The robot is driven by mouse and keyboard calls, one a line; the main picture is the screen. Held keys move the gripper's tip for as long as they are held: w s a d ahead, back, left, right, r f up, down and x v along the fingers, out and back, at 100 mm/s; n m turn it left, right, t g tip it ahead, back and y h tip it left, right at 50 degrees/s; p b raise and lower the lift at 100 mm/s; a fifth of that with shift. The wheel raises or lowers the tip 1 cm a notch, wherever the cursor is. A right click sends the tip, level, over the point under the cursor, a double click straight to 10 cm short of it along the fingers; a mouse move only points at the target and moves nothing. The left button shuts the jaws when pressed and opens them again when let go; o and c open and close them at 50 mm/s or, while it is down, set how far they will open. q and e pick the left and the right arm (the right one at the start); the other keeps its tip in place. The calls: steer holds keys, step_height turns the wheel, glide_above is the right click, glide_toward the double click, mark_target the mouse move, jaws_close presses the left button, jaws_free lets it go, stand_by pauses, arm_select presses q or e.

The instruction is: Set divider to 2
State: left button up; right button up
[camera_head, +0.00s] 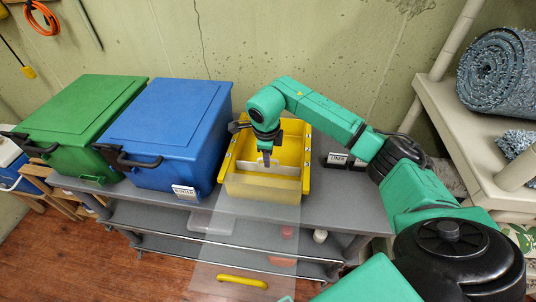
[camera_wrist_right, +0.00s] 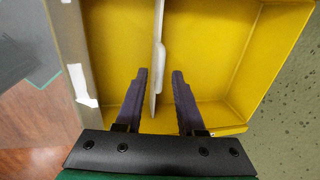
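The yellow bin (camera_head: 306,168) stands open on the grey shelf unit. A thin white divider (camera_head: 262,182) stands across its inside, and the divider also shows edge-on in the right wrist view (camera_wrist_right: 158,25) with a pale tab on one side. My right gripper (camera_head: 266,160) points down into the bin at the divider. In the right wrist view my right gripper (camera_wrist_right: 162,75) has its two dark fingers apart. The divider edge runs between them, closer to the left finger. I cannot tell whether they touch. My left gripper is not in view.
A clear lid with a yellow handle (camera_head: 243,281) hangs in front of the bin. A blue box (camera_head: 175,110) and a green box (camera_head: 85,110) stand to the left. Small label cards (camera_head: 338,159) lie right of the bin. A rolled blue rug (camera_head: 497,72) is at right.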

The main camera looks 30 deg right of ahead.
jaws_close()
stand_by(1.2)
